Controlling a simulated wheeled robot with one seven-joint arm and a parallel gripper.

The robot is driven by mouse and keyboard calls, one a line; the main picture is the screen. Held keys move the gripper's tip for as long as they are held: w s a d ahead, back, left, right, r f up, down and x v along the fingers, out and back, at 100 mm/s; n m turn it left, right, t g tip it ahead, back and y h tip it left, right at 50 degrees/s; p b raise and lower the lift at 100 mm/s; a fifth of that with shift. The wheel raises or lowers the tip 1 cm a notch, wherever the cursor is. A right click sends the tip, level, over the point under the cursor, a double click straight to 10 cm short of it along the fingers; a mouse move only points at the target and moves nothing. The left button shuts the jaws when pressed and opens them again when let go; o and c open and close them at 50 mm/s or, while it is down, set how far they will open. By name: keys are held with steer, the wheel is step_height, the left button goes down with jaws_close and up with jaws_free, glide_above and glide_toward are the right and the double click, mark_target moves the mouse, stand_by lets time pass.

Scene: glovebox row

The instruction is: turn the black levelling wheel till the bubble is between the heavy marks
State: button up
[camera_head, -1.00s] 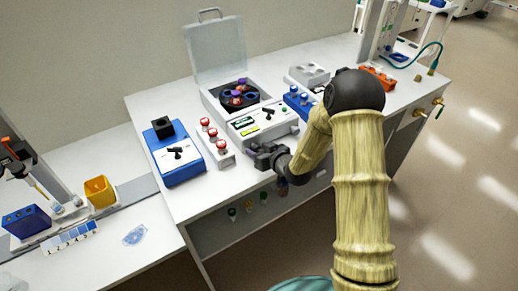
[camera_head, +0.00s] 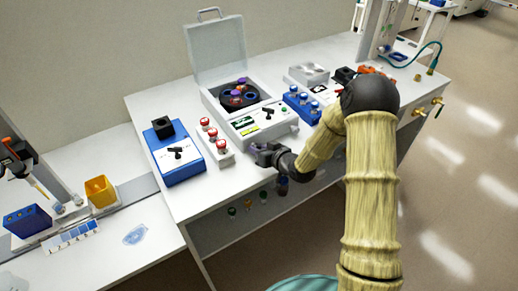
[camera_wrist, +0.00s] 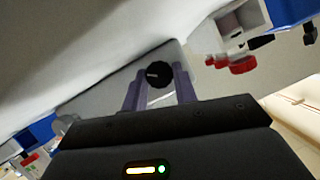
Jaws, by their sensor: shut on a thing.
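The black levelling wheel (camera_wrist: 158,74) is a small ribbed round knob in the wrist view. My gripper (camera_wrist: 159,86) has its two purple-grey fingers on either side of it and is shut on it. In the head view my gripper (camera_head: 262,153) is at the front edge of the bench, in front of the white machine with the raised lid (camera_head: 216,50). The wheel is hidden there behind my gripper. I cannot make out the bubble or the heavy marks in either view.
A yellow cup (camera_head: 99,190) is on the lower left bench. Open floor lies to the right.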

steer(key=shift+d, duration=0.1)
stand_by(0.3)
steer(key=o, duration=1)
steer(key=b+v, duration=0.1)
steer(key=v, duration=1.6)
steer(key=shift+s+d+f, duration=0.1)
steer(key=shift+d, duration=0.15)
steer(key=shift+m, duration=0.3)
